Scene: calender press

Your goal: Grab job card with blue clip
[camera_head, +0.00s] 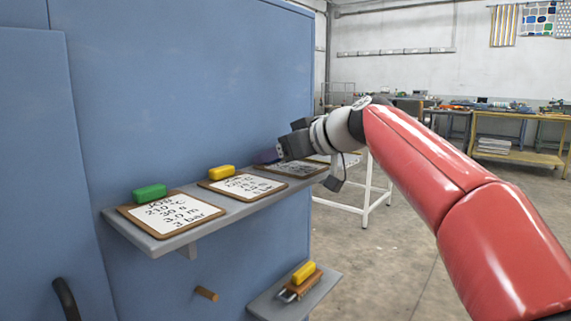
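Several clipboard job cards lie in a row on a grey shelf (187,237) fixed to the blue press housing. The nearest card (172,214) has a green clip (150,193). The one behind it (243,186) has a yellow clip (221,172). The third card (296,168) has a dark purple-looking clip (265,157). A farther card (321,158) is mostly covered by my wrist, and its clip is hidden. No clearly blue clip shows. My gripper (280,150) is over the far end of the shelf by the third card. Its fingers are too dark and small to read.
A lower shelf (262,307) holds a yellow-topped brush-like item (303,279). A wooden peg (206,293) and a dark handle (67,300) stick out from the housing. A white-legged stand (366,215) is behind my arm. Workbenches (515,156) stand at the back right.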

